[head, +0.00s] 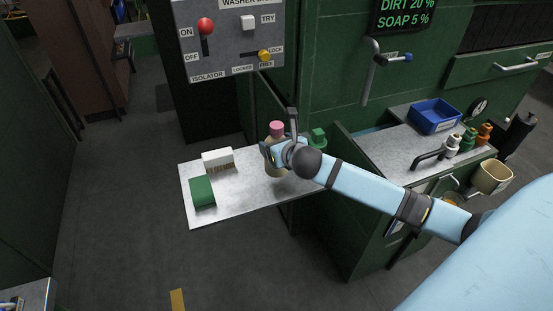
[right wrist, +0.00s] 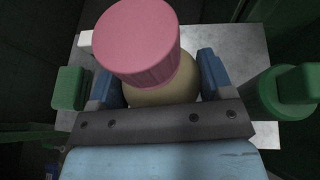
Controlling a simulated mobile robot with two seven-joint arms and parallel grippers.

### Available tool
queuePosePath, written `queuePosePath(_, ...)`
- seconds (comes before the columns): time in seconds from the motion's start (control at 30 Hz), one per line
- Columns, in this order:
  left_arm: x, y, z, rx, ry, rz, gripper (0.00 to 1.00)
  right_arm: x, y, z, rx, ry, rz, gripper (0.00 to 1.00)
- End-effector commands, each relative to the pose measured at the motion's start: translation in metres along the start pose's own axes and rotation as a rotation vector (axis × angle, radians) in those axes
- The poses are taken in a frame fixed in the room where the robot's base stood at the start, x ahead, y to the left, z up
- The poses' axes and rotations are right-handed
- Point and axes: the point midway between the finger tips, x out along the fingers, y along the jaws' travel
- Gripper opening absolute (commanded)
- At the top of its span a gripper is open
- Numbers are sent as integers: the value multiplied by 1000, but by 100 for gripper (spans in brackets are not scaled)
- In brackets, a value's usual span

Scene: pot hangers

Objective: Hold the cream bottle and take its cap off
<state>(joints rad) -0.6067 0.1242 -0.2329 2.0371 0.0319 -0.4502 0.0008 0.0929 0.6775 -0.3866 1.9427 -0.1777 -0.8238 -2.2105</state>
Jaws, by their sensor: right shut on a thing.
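The cream bottle (head: 272,169) stands upright on the grey metal shelf (head: 240,202), with its pink cap (head: 277,127) on top. In the right wrist view the pink cap (right wrist: 140,42) is large and close, and the cream body (right wrist: 160,92) shows below it. My right gripper (head: 271,155) is shut on the bottle's body below the cap, with one blue finger on each side in the right wrist view (right wrist: 160,85). The arm hides part of the bottle in the head view. My left gripper is not in view.
A green block (head: 202,192) and a white brush-like block (head: 218,159) lie on the shelf's left part. A green bottle (head: 319,137) stands right of the cream bottle, close to my gripper. A control panel (head: 230,40) hangs behind. The shelf's front middle is clear.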

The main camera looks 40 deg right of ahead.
Motion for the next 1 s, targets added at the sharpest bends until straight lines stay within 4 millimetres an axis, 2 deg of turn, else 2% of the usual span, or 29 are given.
queuePosePath(0.17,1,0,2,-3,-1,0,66,4,0,-9,0,-2,1,8)
queuePosePath(0.43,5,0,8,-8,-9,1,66,18,0,-43,2,-1,1,8)
queuePosePath(0.8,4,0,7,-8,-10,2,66,20,0,-47,-1,-2,0,8)
queuePosePath(0.83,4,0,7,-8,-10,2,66,20,0,-48,-1,-1,0,76)
queuePosePath(0.93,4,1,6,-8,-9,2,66,20,0,-48,0,-1,0,99)
queuePosePath(1.0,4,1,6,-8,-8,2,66,20,0,-48,0,-1,0,99)
